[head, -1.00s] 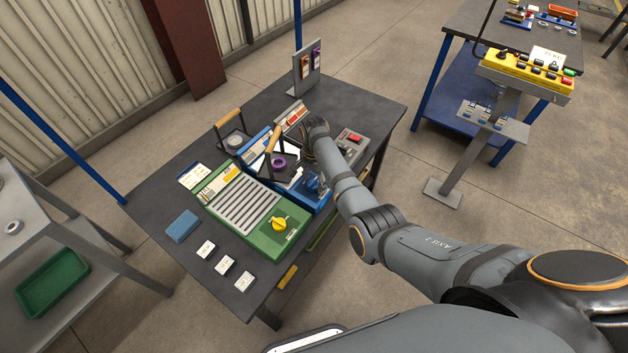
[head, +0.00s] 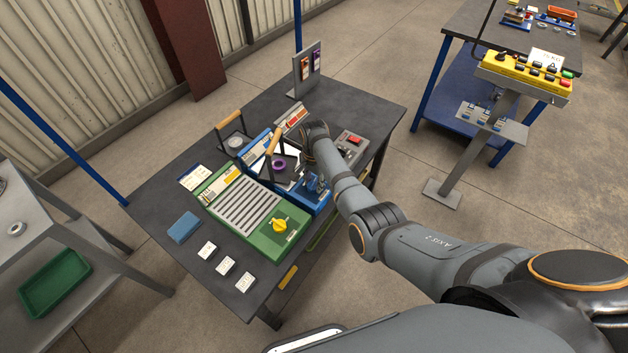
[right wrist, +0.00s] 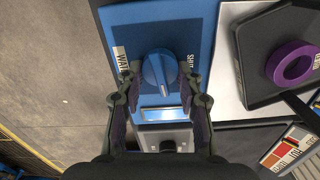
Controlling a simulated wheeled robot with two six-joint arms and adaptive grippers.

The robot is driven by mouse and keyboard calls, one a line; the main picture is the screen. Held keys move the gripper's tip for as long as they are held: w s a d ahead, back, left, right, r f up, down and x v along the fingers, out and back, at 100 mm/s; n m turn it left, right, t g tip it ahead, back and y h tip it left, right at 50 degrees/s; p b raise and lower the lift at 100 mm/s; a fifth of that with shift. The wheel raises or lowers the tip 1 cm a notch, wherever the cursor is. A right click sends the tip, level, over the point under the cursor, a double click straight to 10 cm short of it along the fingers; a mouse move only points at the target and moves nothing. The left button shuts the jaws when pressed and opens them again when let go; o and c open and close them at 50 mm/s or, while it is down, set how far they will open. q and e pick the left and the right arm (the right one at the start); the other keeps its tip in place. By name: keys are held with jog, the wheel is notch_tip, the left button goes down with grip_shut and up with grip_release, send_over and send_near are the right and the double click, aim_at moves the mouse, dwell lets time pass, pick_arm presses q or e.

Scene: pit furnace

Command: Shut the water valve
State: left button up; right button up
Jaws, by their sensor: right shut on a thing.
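The water valve is a round blue knob (right wrist: 158,72) with a raised ridge, on a blue panel (right wrist: 190,20). In the right wrist view a label starting "WAT" is left of the knob and one that seems to read "SHUT" is right of it. The ridge runs roughly up and down the picture, and I cannot tell which end is its pointer. My right gripper (right wrist: 160,98) has its two dark fingers on either side of the knob, shut on it. In the head view my right gripper (head: 310,176) is over the blue unit (head: 322,205), its fingers partly hidden. My left gripper is out of view.
A green unit with a yellow knob (head: 280,225) stands beside the blue one. A purple ring (head: 279,164) lies on the dark tray near the valve. A wooden-handled frame (head: 273,140) stands close by. A grey box with a red button (head: 354,139) is to the right.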

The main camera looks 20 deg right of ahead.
jog(key=n+p, duration=0.1)
jog(key=n, duration=0.1)
jog(key=shift+r+n, duration=0.15)
jog(key=shift+n, duration=0.15)
jog(key=n+p, duration=0.1)
jog(key=n, duration=0.3)
jog(key=shift+w+a+n+p, duration=0.1)
jog(key=shift+n+p, duration=0.2)
jog(key=shift+p, duration=0.1)
jog(key=n+p, duration=0.1)
jog(key=n, duration=0.3)
jog(key=shift+a, duration=0.1)
jog(key=shift+a+n, duration=0.1)
jog(key=shift+n, duration=2.3)
jog(key=o, duration=1.2)
jog(key=shift+c, duration=0.2)
